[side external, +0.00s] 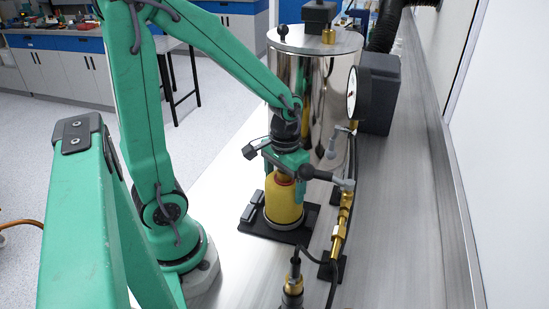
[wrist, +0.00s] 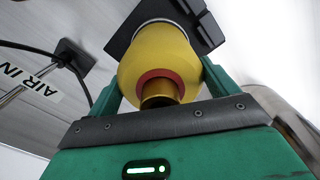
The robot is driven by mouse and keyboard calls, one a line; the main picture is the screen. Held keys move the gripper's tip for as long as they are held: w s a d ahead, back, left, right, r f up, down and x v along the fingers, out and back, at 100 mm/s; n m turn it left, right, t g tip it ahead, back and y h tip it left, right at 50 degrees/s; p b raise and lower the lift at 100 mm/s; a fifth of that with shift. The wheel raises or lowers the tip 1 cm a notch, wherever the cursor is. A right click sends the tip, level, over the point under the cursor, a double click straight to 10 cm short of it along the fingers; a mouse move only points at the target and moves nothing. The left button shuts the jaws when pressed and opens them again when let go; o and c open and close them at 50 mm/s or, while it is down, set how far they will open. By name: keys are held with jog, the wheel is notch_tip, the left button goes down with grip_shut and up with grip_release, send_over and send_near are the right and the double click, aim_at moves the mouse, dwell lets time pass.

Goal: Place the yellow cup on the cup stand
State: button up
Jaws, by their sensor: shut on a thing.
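The yellow cup (side external: 284,207) is upright over the black cup stand (side external: 250,226), a flat dark plate on the metal bench. Its base appears to be at the plate, though contact is hard to confirm. My gripper (side external: 287,172) reaches down from above and is shut on the cup's upper part. In the wrist view the yellow cup (wrist: 158,60) shows a red ring and a brass-coloured neck between the two green fingers of my gripper (wrist: 158,88). Part of the dark stand (wrist: 196,22) shows beyond the cup. The cup's far side is hidden.
A shiny metal cylinder (side external: 312,85) stands behind my gripper, with a round gauge (side external: 352,92) at its right. Brass fittings (side external: 341,222) and a black hose stand close to the right of the cup. Bare bench (side external: 400,240) lies further right. An "AIR IN" label (wrist: 32,79) shows in the wrist view.

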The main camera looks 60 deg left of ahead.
jog(key=shift+f, duration=0.1)
jog(key=o, duration=1.9)
notch_tip(320, 180, up, 12)
jog(key=shift+r, duration=0.15)
jog(key=shift+s+d+r+m+t, duration=0.5)
jog(key=shift+s+d+t, duration=0.1)
jog(key=shift+s+t, duration=0.3)
jog(key=shift+s+d+r+m+t, duration=0.4)
jog(key=shift+s+d+m+t, duration=0.15)
jog(key=shift+s+t, duration=0.3)
jog(key=shift+s+d+r+m+t, duration=0.45)
jog(key=shift+s+d+t, duration=0.25)
jog(key=shift+t, duration=0.35)
jog(key=shift+a, duration=0.1)
